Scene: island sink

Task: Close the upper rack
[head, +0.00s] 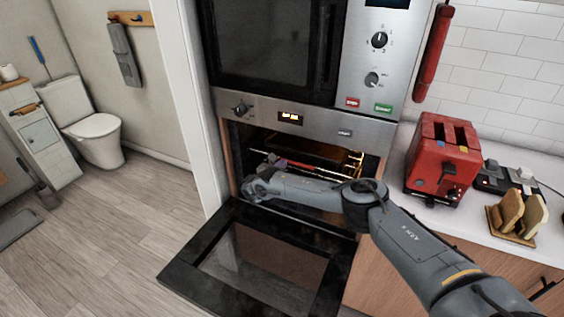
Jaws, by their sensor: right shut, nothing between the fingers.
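The oven (310,128) stands open, with its dark glass door (270,265) folded down towards me. Inside the lit cavity, near the top, an upper rack (325,172) of thin metal bars shows partly. My right arm crosses the front of the opening and hides its lower part and much of the rack. My right gripper (262,173) is shut and empty at the left side of the opening, close to the rack's left part. I cannot tell whether it touches the rack. My left gripper is not in view.
A microwave (270,45) sits above the oven. On the right counter stand a red toaster (443,155) and a toast holder with bread slices (515,215). A white door frame (180,90) is left of the oven. Open wooden floor (95,230) and a toilet (95,125) lie further left.

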